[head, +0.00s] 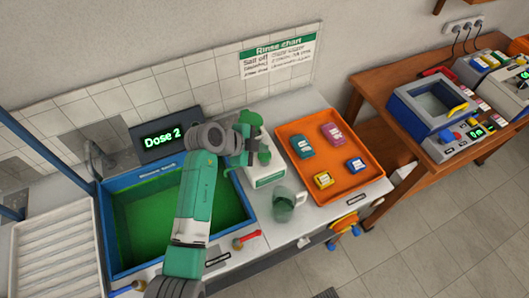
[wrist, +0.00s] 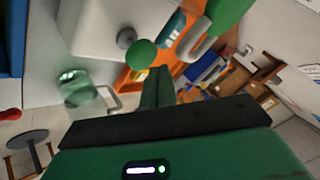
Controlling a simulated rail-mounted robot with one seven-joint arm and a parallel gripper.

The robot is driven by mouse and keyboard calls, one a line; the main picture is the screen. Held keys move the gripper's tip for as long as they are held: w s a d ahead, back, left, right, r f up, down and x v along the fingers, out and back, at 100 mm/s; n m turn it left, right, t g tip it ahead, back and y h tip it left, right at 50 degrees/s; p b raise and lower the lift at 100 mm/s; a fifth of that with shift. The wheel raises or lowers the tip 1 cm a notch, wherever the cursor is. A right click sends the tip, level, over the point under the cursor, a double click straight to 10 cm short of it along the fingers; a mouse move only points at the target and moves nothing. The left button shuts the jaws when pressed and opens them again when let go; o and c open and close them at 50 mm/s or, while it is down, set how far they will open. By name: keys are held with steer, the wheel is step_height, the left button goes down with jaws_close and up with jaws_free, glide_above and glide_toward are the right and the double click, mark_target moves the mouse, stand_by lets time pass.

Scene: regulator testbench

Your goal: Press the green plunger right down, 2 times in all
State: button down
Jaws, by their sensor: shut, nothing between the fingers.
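The white dispenser (head: 265,175) stands on the counter between the basin and the orange tray. Its green plunger has a round knob (head: 264,157); in the wrist view the knob (wrist: 141,53) shows beside a grey collar on the white body. My gripper (head: 252,151) is shut and empty, close to the knob. In the wrist view its closed fingers (wrist: 157,74) lie just below the knob; I cannot tell whether they touch. The plunger's shaft is mostly hidden. A display (head: 165,138) reads "Dose 2".
A glass mug (head: 283,207) with green liquid stands in front of the dispenser. The blue-rimmed basin (head: 107,232) is left, the orange tray (head: 342,180) with several small packs right. A red-handled valve (head: 246,238) sits at the counter's front.

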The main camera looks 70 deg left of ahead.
mark_target(261, 156)
steer(key=shift+r+p, duration=1.55)
steer(key=shift+r, duration=1.05)
steer(key=shift+f, duration=0.1)
steer(key=w+d+r+n+t+y, duration=0.1)
steer(key=w+d+r, duration=0.3)
steer(key=w+r, duration=0.25)
steer(key=w+d+r+t+y, duration=0.1)
steer(key=w+d+r, duration=0.35)
steer(key=r, duration=0.25)
steer(key=w+d+r+n+t, duration=0.1)
steer(key=w+d+r+t, duration=0.15)
steer(key=d+r, duration=0.5)
steer(key=w+d+r+n+t, duration=0.15)
steer(key=w+d+r, duration=0.25)
steer(key=d+r, duration=0.4)
steer(key=s+d+r+n+t+h, duration=0.1)
steer(key=s+d+r+t, duration=0.4)
steer(key=d+r, duration=0.6)
steer(key=s+d+r+n+t+h, duration=0.1)
steer(key=s+d+r+n+t, duration=0.2)
steer(key=s+d+r, duration=0.5)
steer(key=d+r+t, duration=0.1)
steer(key=d+r, duration=0.2)
steer(key=r, duration=0.2)
steer(key=shift+r+t+h+p, duration=0.25)
steer(key=shift+t+h+p, duration=0.05)
steer(key=shift+t, duration=0.1)
